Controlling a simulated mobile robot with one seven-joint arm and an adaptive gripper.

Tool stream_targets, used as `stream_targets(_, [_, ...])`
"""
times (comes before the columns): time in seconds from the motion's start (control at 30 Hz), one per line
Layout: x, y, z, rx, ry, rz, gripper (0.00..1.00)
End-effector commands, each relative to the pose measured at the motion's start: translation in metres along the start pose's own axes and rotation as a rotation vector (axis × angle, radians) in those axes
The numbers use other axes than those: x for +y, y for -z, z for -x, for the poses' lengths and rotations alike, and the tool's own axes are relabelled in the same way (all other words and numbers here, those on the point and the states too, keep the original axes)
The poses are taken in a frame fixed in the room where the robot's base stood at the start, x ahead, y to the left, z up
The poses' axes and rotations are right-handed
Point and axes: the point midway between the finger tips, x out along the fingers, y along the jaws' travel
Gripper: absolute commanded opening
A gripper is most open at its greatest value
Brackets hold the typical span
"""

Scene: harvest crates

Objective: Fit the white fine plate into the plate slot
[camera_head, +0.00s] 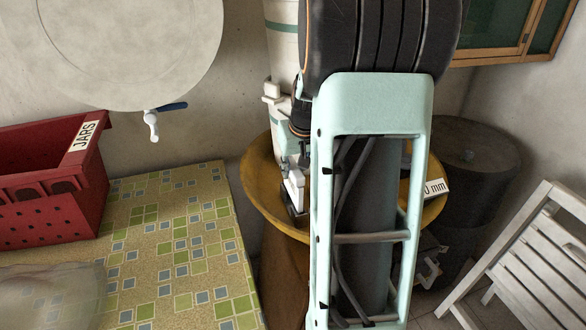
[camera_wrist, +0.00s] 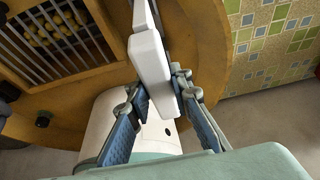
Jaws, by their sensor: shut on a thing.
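My gripper (camera_wrist: 160,84) has its blue-padded fingers on both sides of a white, slim piece, which I take to be the white fine plate (camera_wrist: 150,55). The gripper is shut on it, and the piece reaches away from the fingers toward the top of the wrist view. It is over a round ochre wooden top (camera_wrist: 205,20) with a barred opening (camera_wrist: 60,35). In the head view the gripper (camera_head: 294,207) is small and partly hidden by my arm, over the left part of the same ochre top (camera_head: 258,180). I cannot make out the plate slot in either view.
Yellow round fruit lie under the bars. A label reading "0 mm" (camera_head: 436,188) sits at the ochre top's right. A tiled table (camera_head: 170,235) with a red JARS crate (camera_head: 45,215) stands left. A dark barrel (camera_head: 465,150) and white slatted chair (camera_head: 530,265) stand right.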

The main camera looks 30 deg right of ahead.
Motion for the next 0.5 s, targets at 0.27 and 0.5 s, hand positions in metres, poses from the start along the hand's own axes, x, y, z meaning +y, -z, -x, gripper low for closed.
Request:
stream_targets(0.27, [0.0,-0.003,-0.007,0.001,0.0,0.0,0.0])
stream_targets(0.5, [0.0,-0.005,-0.013,0.001,0.0,0.0,0.0])
